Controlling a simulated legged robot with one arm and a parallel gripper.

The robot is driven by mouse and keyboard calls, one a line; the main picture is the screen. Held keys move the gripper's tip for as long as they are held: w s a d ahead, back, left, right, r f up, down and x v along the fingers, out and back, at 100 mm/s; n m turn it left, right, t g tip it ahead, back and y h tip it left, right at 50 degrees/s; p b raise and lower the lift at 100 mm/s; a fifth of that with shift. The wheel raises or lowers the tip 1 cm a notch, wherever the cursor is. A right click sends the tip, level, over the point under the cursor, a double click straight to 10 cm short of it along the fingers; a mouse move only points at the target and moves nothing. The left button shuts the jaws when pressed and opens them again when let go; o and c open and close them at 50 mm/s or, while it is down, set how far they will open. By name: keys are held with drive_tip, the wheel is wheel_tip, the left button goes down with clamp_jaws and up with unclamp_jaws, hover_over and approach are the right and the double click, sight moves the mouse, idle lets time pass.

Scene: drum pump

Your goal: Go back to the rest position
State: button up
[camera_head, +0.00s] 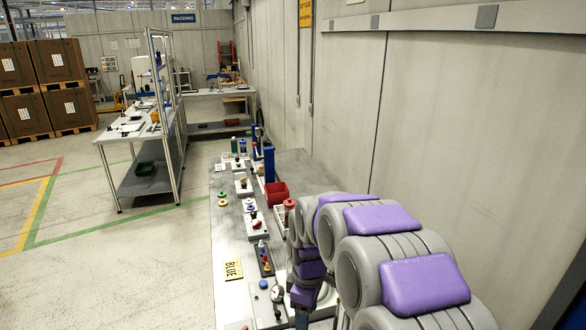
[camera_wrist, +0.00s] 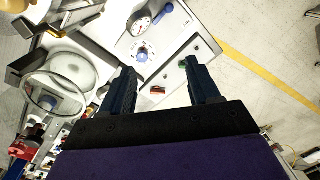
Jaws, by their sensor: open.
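My gripper (camera_wrist: 160,72) is open in the wrist view, its two dark fingers spread wide with nothing held between them. Beyond the fingers is a light panel (camera_wrist: 112,22) with a dial gauge (camera_wrist: 140,26), a blue knob (camera_wrist: 142,56) and a blue-ended lever (camera_wrist: 164,10). A small orange-red piece (camera_wrist: 158,90) shows between the fingers, apart from both. In the head view my arm curves from the lower right over the workbench (camera_head: 226,240); the fingertips cannot be made out clearly there.
A grey wall (camera_head: 440,130) stands close on the right. Open floor (camera_head: 110,270) lies left, with another table (camera_head: 130,128) beyond.

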drive_tip(key=s+d+m+b, duration=0.1)
drive_tip(key=s+d+m, duration=0.2)
drive_tip(key=s, duration=0.7)
drive_tip(key=s+d+r+m+b, duration=0.1)
drive_tip(key=s+d+m, duration=0.3)
drive_tip(key=s, duration=0.7)
drive_tip(key=s+d+r+m+g+b, duration=0.1)
drive_tip(key=s+d+m, duration=0.3)
drive_tip(key=s+m, duration=0.3)
drive_tip(key=s, duration=0.4)
drive_tip(key=shift+s+r+b, duration=0.15)
drive_tip(key=shift+r+b, duration=0.1)
drive_tip(key=shift+b, duration=0.05)
